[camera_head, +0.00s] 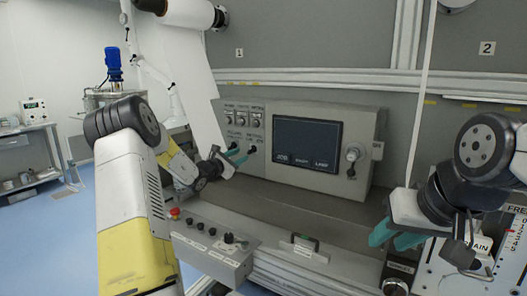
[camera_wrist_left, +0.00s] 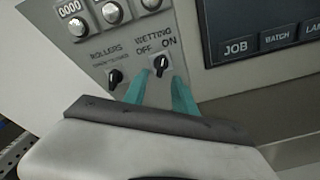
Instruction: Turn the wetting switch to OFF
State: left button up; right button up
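The wetting switch (camera_wrist_left: 160,65) is a small black knob on the grey control panel, under the labels WETTING, OFF and ON. I cannot tell for sure which label its pointer faces. In the head view the switch (camera_head: 251,150) sits just beyond my left fingertips. My left gripper (camera_wrist_left: 159,82) is open, its two teal fingers on either side just below the knob, with nothing held. It also shows in the head view (camera_head: 236,154). My right gripper (camera_head: 388,241) hangs at the right, away from the switch, and looks open and empty.
The rollers switch (camera_wrist_left: 115,77) is left of the left finger. Round dials (camera_wrist_left: 112,13) are above. A dark screen (camera_head: 307,144) is right of the switches, with a key knob (camera_head: 352,153) beyond. A lower button box (camera_head: 215,247) with a red button stands in front.

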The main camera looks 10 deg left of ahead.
aim_at(249, 151)
pick_arm(q)
jog(key=x, duration=0.6)
jog(key=shift+w+d, duration=0.2)
jog(key=shift+w, duration=0.15)
grip_shut()
